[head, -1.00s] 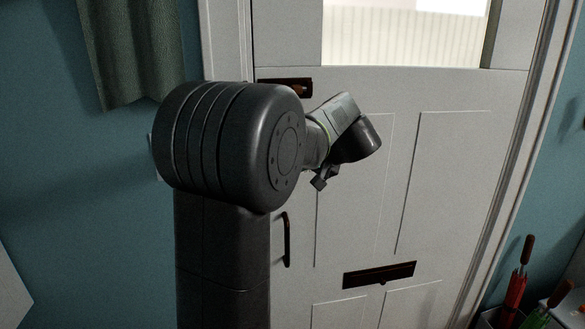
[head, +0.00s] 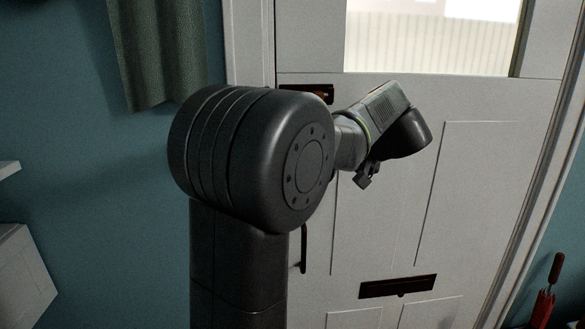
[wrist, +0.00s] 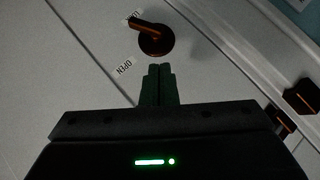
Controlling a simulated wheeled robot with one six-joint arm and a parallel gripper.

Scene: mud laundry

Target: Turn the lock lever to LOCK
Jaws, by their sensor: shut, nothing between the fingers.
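The lock lever (wrist: 153,39) is a dark bronze knob with a short arm on the pale door, seen in the wrist view. Its arm points up-left, with the tip over a small white label (wrist: 132,15) that it partly covers; the label's text is hard to read. A second label (wrist: 124,68) reading OPEN sits lower left of the knob. My gripper (wrist: 158,70) has its fingers shut and empty, with the tips just below the knob and a small gap visible. In the head view the lever cannot be made out.
The white door (head: 480,190) has a dark letter slot (head: 398,286), a pull handle (head: 304,250) and a dark brown fitting (head: 308,92) near its left edge. A green curtain (head: 160,50) hangs at left.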

